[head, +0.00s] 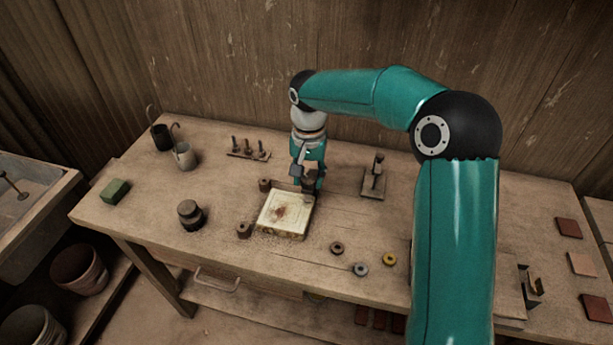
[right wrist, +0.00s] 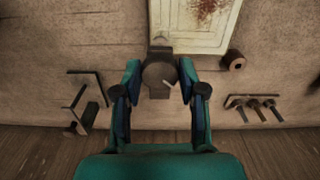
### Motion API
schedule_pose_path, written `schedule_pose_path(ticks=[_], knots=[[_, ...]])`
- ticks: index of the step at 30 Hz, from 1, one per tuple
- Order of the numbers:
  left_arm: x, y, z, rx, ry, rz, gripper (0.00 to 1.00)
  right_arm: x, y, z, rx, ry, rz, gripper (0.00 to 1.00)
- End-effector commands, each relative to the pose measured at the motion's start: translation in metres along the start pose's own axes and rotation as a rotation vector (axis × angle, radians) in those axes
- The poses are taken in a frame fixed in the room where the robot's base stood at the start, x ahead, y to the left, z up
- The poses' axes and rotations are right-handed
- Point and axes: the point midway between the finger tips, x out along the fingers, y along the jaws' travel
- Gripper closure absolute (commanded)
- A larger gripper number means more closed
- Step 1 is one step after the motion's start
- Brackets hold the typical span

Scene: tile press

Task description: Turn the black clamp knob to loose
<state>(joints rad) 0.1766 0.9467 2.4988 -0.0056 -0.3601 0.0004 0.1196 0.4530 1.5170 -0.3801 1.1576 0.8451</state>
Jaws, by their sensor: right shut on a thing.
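The black clamp knob (right wrist: 158,77) is a dark round piece with a short pale mark toward its lower right, in the right wrist view. It sits at the edge of a cream square tile (head: 285,213) with a reddish-brown stain, which also shows in the right wrist view (right wrist: 190,22). My right gripper (right wrist: 160,82) comes down over the knob, one finger on each side, and is shut on it. In the head view the right gripper (head: 306,182) stands at the tile's far right corner and partly hides the knob. My left gripper is not in view.
A brown cylinder (head: 265,184) and another (head: 244,230) stand by the tile. A dark stand (head: 374,182) is right of the gripper, a peg rack (head: 248,150) behind left. Small rings (head: 360,269) lie in front. A dark weight (head: 190,214) and green block (head: 115,191) are left.

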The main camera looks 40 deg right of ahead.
Motion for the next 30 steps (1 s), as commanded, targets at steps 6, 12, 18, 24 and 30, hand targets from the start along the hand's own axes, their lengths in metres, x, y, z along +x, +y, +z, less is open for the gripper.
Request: schedule_pose_path(ticks=[6,12,18,24,30], knots=[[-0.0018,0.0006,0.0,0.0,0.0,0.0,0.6,-0.0007,0.0006,-0.0016,-0.204,0.004,0.001,0.94],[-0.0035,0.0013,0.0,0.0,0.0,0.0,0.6,-0.0009,0.0005,-0.0016,-0.394,0.005,0.001,0.94],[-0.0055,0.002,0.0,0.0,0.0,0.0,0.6,-0.001,0.0002,-0.0016,-0.584,0.005,0.001,0.94],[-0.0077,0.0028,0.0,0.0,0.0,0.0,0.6,-0.0012,-0.0001,-0.0016,-0.774,0.005,0.001,0.94],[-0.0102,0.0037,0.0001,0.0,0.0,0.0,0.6,-0.0013,-0.0006,-0.0017,-0.964,0.006,0.001,0.94]])
